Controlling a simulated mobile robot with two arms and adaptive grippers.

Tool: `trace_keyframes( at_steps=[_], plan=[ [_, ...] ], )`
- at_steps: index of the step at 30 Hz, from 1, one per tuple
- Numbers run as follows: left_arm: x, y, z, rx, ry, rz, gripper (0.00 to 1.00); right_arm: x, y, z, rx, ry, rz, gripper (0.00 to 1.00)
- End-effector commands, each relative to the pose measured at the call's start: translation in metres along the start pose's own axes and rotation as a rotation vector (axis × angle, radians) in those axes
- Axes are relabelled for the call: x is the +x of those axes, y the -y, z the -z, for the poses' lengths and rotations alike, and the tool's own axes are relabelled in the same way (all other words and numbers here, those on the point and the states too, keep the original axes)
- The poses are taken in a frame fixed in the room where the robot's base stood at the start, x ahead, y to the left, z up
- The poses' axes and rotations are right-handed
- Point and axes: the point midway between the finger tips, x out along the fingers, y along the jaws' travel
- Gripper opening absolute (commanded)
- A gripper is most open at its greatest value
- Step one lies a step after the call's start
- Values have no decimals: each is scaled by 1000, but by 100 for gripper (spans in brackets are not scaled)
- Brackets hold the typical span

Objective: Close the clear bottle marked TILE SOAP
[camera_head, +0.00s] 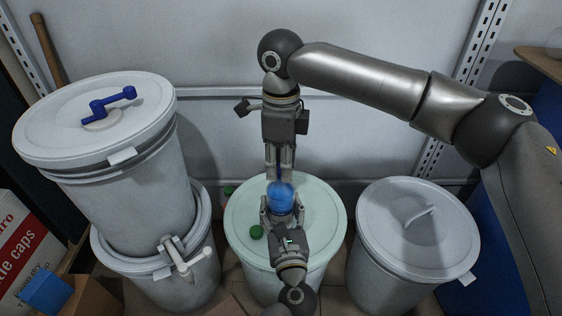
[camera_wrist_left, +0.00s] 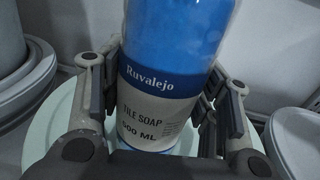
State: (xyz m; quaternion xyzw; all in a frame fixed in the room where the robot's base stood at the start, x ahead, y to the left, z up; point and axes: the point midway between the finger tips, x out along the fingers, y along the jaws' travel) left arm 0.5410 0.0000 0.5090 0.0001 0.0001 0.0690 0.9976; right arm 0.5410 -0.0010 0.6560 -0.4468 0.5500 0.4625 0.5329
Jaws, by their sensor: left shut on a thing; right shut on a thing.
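The clear bottle (camera_head: 281,197) with blue contents stands upright over the pale green drum lid. Its white and dark blue TILE SOAP label faces the left wrist view (camera_wrist_left: 150,112). My left gripper (camera_head: 283,210) is shut around the bottle's body, with fingers on both sides of it in the left wrist view (camera_wrist_left: 160,105). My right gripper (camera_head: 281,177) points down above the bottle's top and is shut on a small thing. That thing and the bottle's mouth are hidden by the fingers. A green cap (camera_head: 256,232) lies on the lid, left of my left gripper.
The pale green drum lid (camera_head: 325,215) is clear at right. Another green item (camera_head: 228,190) shows at its left rim. Stacked white drums (camera_head: 130,190) stand left and a lidded drum (camera_head: 418,235) right. A cardboard box (camera_head: 90,298) is at lower left. A wall is behind.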

Motion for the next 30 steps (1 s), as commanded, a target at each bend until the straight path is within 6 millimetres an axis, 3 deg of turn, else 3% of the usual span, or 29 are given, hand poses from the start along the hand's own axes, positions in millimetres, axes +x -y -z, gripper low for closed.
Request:
trace_keyframes(
  at_steps=[5, 6, 11, 20, 30],
  plan=[
    [0, 0, 0, 0, -1, -1, 0, -1, 1, 0, -1, 1, 2, 22],
    [0, 0, 0, 0, -1, -1, 0, -1, 1, 0, -1, 1, 2, 32],
    [0, 0, 0, 0, -1, -1, 0, -1, 0, 0, -2, 0, 1, 50],
    [0, 0, 0, 1, -1, -1, 0, -2, 0, 0, -3, 0, 1, 50],
    [0, 0, 1, 1, -1, -1, 0, -41, -1, 0, -3, 1, 1, 50]
  ],
)
